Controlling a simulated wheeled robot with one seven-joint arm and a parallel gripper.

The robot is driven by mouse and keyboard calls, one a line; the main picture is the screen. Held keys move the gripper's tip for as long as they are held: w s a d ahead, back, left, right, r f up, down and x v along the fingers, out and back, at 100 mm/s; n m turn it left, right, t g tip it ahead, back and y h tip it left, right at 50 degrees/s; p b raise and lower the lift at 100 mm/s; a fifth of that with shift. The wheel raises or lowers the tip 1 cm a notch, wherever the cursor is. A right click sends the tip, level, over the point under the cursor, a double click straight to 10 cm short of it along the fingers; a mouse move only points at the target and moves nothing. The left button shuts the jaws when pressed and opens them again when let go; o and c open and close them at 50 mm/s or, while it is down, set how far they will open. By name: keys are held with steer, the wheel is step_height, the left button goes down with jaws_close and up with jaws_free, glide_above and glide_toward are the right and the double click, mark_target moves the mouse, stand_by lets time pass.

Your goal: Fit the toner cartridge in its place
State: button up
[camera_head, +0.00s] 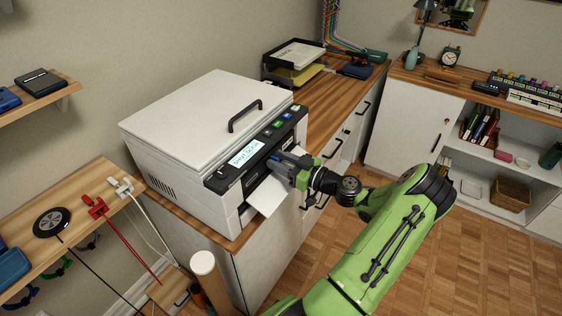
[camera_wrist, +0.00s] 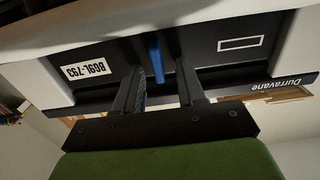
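The white printer (camera_head: 190,140) stands on the wooden counter, with its lid down and a lit display on its front panel. My gripper (camera_head: 280,163) is at the printer's dark front, where it hides part of it. I cannot tell whether this panel is the toner cartridge's face or the printer's own. My gripper (camera_wrist: 160,80) is open, one finger on each side of the blue tab, with gaps showing. No separate cartridge shows.
A white sheet or flap (camera_head: 266,196) sticks out below my gripper. A paper tray (camera_head: 293,62) stands on the counter behind the printer. A side table (camera_head: 75,245) with cables and a pale roll (camera_head: 203,264) are at the lower left. The floor at right is clear.

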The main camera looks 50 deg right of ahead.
steer(key=s+d+p, duration=0.1)
steer(key=s, duration=1.4)
steer(key=shift+s+d, duration=0.2)
steer(key=shift+s, duration=0.2)
